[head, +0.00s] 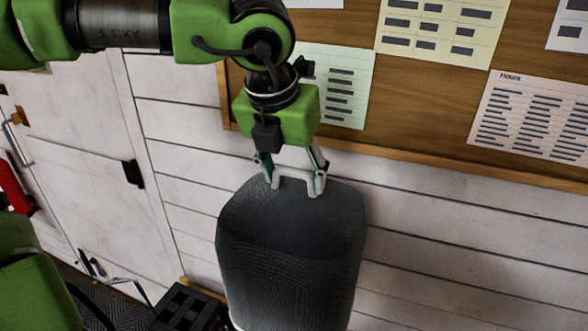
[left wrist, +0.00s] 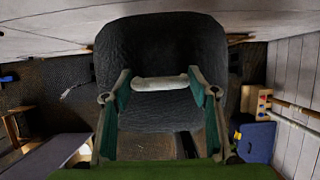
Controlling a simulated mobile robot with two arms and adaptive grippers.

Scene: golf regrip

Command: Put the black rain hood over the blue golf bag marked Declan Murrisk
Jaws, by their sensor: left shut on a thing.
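The black rain hood (head: 290,262) hangs below my left gripper (head: 296,186) in the head view, in front of the white plank wall. In the left wrist view, the hood (left wrist: 160,48) fills the middle, behind and between the fingers (left wrist: 165,84). I cannot make out the blue golf bag or any name mark. My right gripper does not show.
A wooden notice board (head: 420,100) with paper sheets is on the wall behind the gripper. A white door (head: 75,150) is at the left. A black slatted thing (head: 185,308) stands low beside the hood. A blue-grey object (left wrist: 256,142) shows at the wrist view's right.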

